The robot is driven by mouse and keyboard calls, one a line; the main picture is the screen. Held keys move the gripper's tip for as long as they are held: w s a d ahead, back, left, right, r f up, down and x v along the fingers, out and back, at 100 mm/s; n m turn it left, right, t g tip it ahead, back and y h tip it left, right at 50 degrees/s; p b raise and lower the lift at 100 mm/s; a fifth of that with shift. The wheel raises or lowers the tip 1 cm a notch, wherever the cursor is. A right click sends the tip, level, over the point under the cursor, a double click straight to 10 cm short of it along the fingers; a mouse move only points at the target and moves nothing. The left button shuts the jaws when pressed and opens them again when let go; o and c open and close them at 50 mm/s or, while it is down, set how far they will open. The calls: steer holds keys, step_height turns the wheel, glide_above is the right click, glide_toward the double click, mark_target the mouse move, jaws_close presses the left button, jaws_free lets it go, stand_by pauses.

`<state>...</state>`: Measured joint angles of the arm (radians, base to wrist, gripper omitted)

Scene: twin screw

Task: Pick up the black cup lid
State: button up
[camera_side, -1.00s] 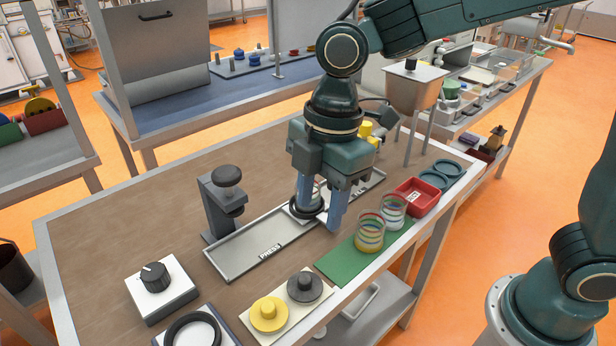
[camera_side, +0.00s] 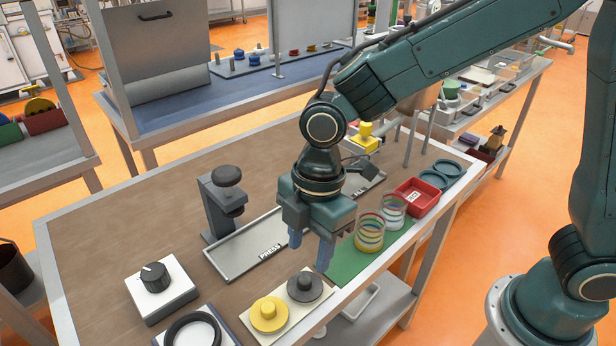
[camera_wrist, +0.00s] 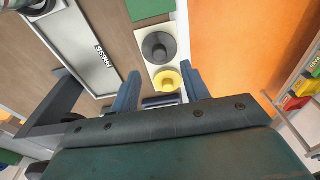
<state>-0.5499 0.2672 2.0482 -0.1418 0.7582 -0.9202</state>
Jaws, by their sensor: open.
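The black cup lid (camera_side: 304,286), dark grey-black with a raised knob, sits on a pale plate (camera_side: 287,322) next to a yellow lid (camera_side: 269,313). In the wrist view the black lid (camera_wrist: 158,47) lies above the yellow lid (camera_wrist: 168,80), ahead of the fingertips. My gripper (camera_side: 310,256) is open and empty, pointing down, a little behind and above the black lid in the side view. Its two blue fingers (camera_wrist: 160,80) stand apart in the wrist view, with the yellow lid showing between them.
Two striped clear cups (camera_side: 370,235) stand on a green mat (camera_side: 345,262) to the right. A tray marked PRESS (camera_side: 237,262) and a dark press (camera_side: 222,205) are to the left. A knob box (camera_side: 160,290) stands front left. A red bin (camera_side: 417,197) is farther back.

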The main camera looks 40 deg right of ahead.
mark_target(305, 279)
steer(key=shift+f, duration=0.6)
steer(key=shift+a, duration=0.1)
steer(key=shift+a+f, duration=0.15)
steer(key=shift+f, duration=1.15)
steer(key=shift+a+f, duration=0.15)
steer(key=shift+f, duration=1.1)
steer(key=shift+c, duration=0.3)
jaws_close()
